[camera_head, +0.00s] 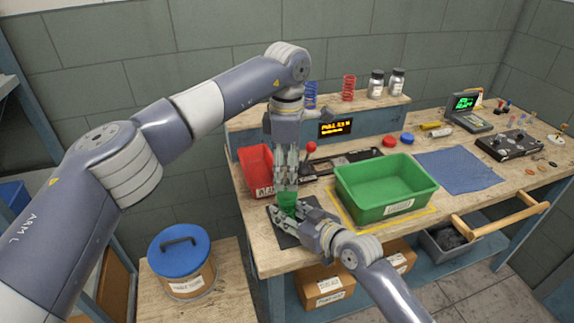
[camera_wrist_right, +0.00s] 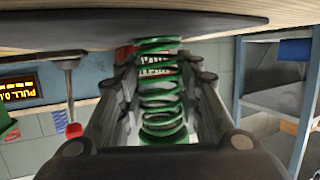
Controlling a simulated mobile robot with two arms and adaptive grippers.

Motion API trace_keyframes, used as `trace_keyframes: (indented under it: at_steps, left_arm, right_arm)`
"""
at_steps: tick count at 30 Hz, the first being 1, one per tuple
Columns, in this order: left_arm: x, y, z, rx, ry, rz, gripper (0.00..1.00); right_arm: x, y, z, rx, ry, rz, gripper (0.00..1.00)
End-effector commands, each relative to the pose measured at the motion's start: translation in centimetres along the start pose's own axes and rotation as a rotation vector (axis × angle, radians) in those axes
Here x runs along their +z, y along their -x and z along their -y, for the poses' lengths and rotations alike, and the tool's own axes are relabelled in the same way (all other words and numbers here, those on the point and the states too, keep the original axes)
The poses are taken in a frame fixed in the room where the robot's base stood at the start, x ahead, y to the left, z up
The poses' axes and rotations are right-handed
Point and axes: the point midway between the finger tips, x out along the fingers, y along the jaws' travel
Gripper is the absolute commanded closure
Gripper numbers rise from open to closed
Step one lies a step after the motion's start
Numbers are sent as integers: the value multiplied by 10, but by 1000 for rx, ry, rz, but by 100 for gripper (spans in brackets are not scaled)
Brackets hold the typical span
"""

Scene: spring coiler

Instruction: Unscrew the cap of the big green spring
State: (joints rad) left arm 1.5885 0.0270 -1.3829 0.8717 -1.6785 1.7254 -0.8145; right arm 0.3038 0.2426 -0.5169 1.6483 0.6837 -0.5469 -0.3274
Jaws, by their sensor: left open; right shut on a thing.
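The big green spring (camera_head: 287,200) stands upright on a dark mat (camera_head: 283,236) at the bench's front left. In the right wrist view, which is upside down, its green coils (camera_wrist_right: 160,97) run between my right fingers. My right gripper (camera_head: 288,214) comes in from the front right and is shut on the spring low down, near the mat. My left gripper (camera_head: 286,183) points straight down directly above the spring, open, its fingertips at the spring's upper part. I cannot tell whether they touch it.
A red bin (camera_head: 256,167) stands just behind left of the grippers. A green bin (camera_head: 385,208) stands close on the right. A red-topped lever (camera_head: 311,147) and a lit display (camera_head: 337,128) are behind. A blue cloth (camera_head: 458,171) lies further right. A blue-lidded tub (camera_head: 181,268) is at lower left.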

Motion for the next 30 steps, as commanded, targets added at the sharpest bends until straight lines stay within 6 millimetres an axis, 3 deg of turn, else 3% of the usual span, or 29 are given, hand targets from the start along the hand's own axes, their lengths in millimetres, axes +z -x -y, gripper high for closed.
trace_keyframes:
  at_steps: [12,25,30]
  left_arm:
    - [-1,-61,0,-3,3,-1,42]
    - [-1,-72,0,0,4,-1,42]
    - [-1,-72,0,0,4,-1,78]
  right_arm:
    - [1,0,0,0,0,1,100]
    - [1,0,0,0,0,1,100]
    - [1,0,0,0,0,1,100]
